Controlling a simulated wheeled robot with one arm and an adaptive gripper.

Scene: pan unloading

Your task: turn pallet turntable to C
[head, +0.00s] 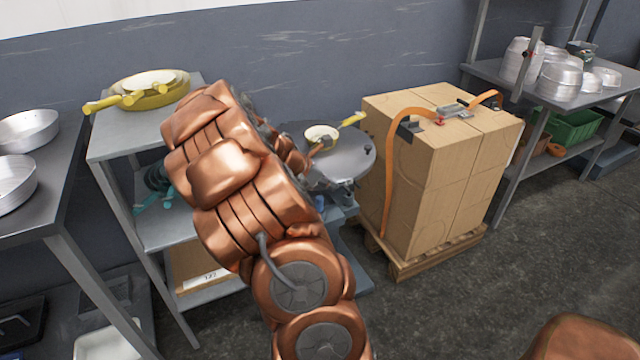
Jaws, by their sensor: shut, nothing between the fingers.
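The turntable is a round grey disc (348,160) on a blue-grey stand, left of the stacked cartons. A small cream pan (321,132) with a yellow handle sits on it, the handle pointing to the upper right. My copper arm crosses the middle of the view and covers the disc's left part. My gripper (318,149) is mostly hidden behind the arm; its end shows over the disc by the near side of the pan. It is shut and holds nothing. I cannot tell whether it touches the pan or disc. No letter C is readable on the turntable.
Strapped cartons (440,185) on a wooden pallet (410,266) stand close on the turntable's right. A grey shelf (112,146) on the left holds yellow pans (160,98). Silver pots (558,80) stand on a right-hand rack. Floor is clear in front of the pallet.

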